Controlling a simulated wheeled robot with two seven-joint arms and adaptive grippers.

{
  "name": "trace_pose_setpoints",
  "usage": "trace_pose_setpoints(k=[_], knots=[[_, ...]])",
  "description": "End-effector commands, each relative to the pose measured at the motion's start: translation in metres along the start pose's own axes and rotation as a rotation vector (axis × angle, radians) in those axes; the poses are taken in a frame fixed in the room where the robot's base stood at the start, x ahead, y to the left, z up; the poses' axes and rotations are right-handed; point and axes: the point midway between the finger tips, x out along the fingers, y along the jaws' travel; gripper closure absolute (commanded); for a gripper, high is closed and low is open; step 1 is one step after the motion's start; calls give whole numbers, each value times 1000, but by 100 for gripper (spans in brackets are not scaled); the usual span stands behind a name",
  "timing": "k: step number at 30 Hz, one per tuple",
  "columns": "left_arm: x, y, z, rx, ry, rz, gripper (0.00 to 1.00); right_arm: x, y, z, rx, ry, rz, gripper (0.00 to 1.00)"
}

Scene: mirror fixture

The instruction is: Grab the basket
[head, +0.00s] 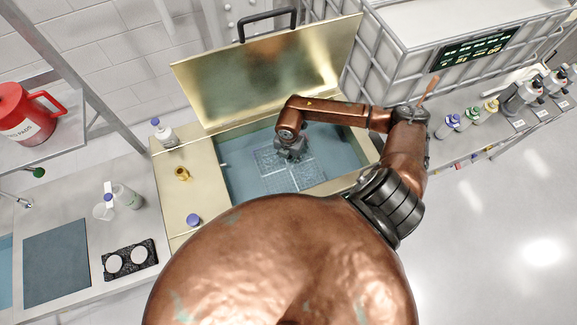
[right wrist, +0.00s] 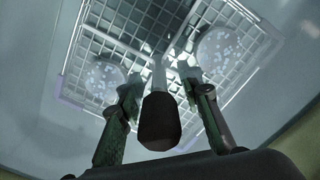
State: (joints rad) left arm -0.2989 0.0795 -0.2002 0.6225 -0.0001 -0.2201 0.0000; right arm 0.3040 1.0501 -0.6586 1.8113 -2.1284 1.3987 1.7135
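The basket (head: 290,180) is a clear grid tray lying in the blue-grey bath of the gold tank (head: 205,205), whose lid (head: 270,75) stands open. My right gripper (head: 290,155) reaches down into the tank over the basket's far part and hides some of it. In the right wrist view, the basket (right wrist: 118,45) shows divided compartments and two round, speckled discs. A dark upright handle (right wrist: 158,120) stands between the two fingers of my right gripper (right wrist: 160,88). The fingers are apart, with gaps on both sides of the handle. My left gripper is not in view.
Small bottles and a yellow item (head: 182,174) stand on the tank's left ledge. A black holder with two white discs (head: 130,260) lies on the left bench. A red jug (head: 25,115) is on the left shelf. Several bottles line the right counter.

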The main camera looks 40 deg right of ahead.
Motion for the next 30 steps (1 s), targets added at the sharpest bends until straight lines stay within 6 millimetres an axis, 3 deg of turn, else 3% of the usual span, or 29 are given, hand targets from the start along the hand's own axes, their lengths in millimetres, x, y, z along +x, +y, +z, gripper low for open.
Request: trace_pose_setpoints(k=[4,11,26,30], knots=[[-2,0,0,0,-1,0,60,14,1,0,2,-1,1,67],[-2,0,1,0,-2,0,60,16,0,1,1,-2,1,67],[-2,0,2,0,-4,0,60,16,1,1,1,-2,2,100],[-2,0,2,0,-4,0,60,16,1,1,1,-2,2,100]])
